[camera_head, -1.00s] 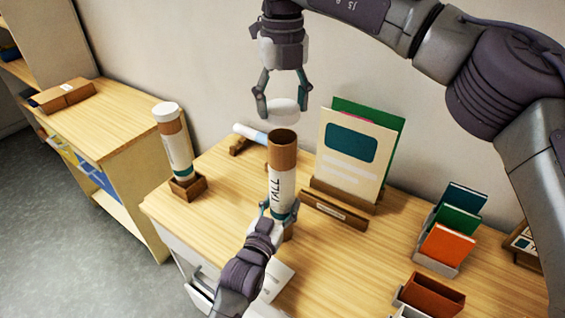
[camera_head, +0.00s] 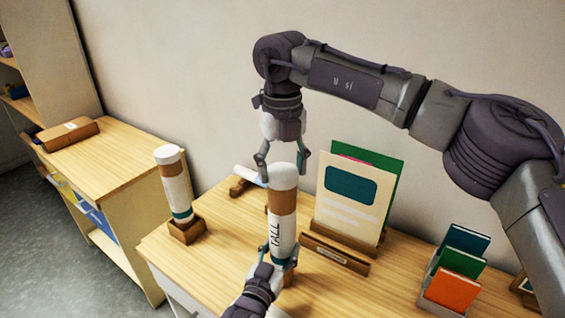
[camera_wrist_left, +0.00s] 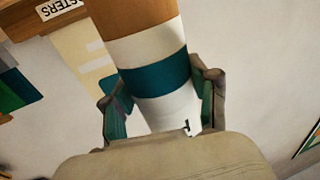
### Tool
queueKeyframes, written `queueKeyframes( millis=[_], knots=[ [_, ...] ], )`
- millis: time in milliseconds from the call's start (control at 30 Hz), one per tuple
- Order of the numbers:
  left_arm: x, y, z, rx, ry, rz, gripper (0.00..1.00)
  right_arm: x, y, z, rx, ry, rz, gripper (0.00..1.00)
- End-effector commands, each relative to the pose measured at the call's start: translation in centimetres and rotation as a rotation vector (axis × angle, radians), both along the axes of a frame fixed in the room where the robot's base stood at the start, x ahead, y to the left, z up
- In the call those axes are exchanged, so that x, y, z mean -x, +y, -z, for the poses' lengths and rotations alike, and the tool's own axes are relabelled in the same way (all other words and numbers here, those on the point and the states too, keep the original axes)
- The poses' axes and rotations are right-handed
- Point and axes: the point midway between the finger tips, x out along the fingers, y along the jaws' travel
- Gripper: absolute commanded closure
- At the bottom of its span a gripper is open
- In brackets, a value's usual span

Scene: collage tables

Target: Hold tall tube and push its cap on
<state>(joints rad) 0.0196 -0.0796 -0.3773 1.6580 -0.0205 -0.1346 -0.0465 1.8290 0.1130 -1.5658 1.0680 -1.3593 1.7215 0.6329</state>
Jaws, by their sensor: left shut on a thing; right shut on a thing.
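The tall tube (camera_head: 282,232) is brown cardboard with a white label reading TALL and a teal band near its base. It stands upright on the table. My left gripper (camera_head: 280,264) is shut on its lower part; the left wrist view also shows the tube (camera_wrist_left: 155,78) between the fingers of my left gripper (camera_wrist_left: 160,105). The white cap (camera_head: 283,176) sits at the tube's top end, and I cannot tell how deep it is seated. My right gripper (camera_head: 283,165) comes down from above and is shut on the cap.
Another capped tube (camera_head: 176,185) stands in a wooden holder (camera_head: 187,231) at the left. A white-ended roll (camera_head: 247,175) lies behind. A card stand (camera_head: 340,249) with upright boards (camera_head: 350,200) is right of the tube. Small coloured booklets (camera_head: 455,270) stand further right.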

Motion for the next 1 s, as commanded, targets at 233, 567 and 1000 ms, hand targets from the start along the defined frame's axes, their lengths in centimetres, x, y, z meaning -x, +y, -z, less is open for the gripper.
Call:
queueKeyframes(
  millis=[233, 567, 1000],
  knots=[
    [0.0, 0.0, 0.0, 0.0, 0.001, 0.0, 1.0, 0.0, 0.0, 0.8, 0.0, 0.001, 0.0, 0.49],
    [0.0, 0.0, 0.0, 0.0, 0.001, 0.0, 1.0, 0.0, 0.0, 0.8, 0.0, 0.001, 0.0, 0.49],
    [0.0, 0.0, 0.0, 0.0, 0.001, 0.0, 1.0, 0.0, 0.0, 1.5, 0.001, 0.001, 0.0, 0.49]
  ],
)
